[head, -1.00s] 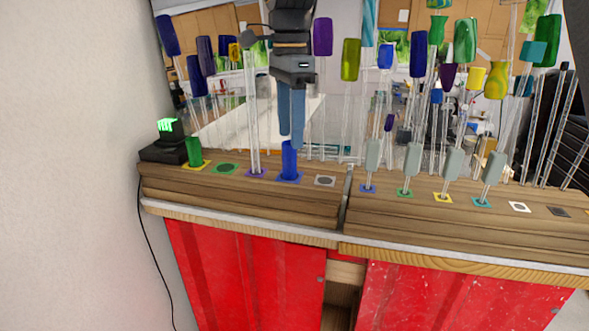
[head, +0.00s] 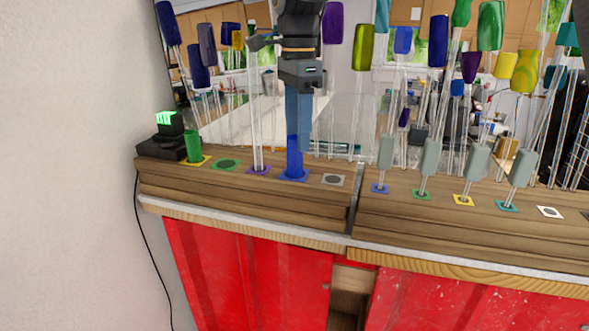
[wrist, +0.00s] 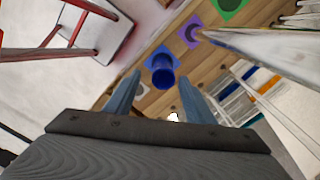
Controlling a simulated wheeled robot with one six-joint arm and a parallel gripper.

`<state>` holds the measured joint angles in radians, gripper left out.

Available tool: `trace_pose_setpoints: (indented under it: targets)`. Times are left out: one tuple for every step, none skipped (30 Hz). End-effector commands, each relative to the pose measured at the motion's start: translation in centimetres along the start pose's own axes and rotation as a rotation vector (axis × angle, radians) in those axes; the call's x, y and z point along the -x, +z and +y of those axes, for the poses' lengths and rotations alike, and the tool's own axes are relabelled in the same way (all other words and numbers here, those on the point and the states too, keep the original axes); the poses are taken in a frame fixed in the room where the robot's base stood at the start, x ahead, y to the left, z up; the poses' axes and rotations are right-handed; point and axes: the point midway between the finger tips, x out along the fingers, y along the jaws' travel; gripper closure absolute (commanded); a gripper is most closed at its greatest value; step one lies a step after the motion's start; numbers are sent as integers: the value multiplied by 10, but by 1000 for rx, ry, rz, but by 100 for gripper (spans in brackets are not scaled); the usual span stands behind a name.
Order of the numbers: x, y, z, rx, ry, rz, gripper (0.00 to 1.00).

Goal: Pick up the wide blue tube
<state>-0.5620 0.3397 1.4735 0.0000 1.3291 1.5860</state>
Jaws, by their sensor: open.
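The wide blue tube (head: 294,160) stands upright on a blue square (head: 282,174) on the wooden bench. In the wrist view the tube (wrist: 162,77) shows its open rim between my two finger ends. My gripper (head: 299,146) points down over the tube with its blue-grey fingers overlapping the tube's upper part in the head view. In the wrist view my gripper (wrist: 160,82) is open and holds nothing. I cannot tell how far the fingertips reach down beside the tube, or whether they touch it.
A thin clear rod stands on the purple square (head: 258,169) just left of the tube. A wide green tube (head: 194,147) stands further left by a black device (head: 162,149). Grey-capped rods (head: 386,152) stand to the right. A grey square (head: 333,180) is empty.

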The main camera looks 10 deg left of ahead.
Motion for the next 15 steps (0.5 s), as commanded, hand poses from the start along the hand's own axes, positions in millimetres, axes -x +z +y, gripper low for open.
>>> trace_pose_setpoints:
  targets:
    - [-5,1,0,1,2,0,51]
    - [-8,1,0,1,2,0,51]
    - [-12,1,1,1,3,0,51]
    - [-15,1,0,2,2,0,51]
    - [-17,2,0,2,1,0,51]
    - [-20,2,0,3,1,0,51]
    - [-23,3,0,3,2,0,51]
    - [-26,4,-1,3,2,0,51]
    - [-31,4,-1,3,4,0,51]
    - [-35,4,-2,3,4,0,51]
    - [-39,5,-3,3,3,0,51]
    - [-44,5,-3,3,3,0,51]
    - [-47,6,-4,3,3,0,51]
    - [-52,5,-3,3,4,0,51]
    - [-57,5,-4,3,3,0,51]
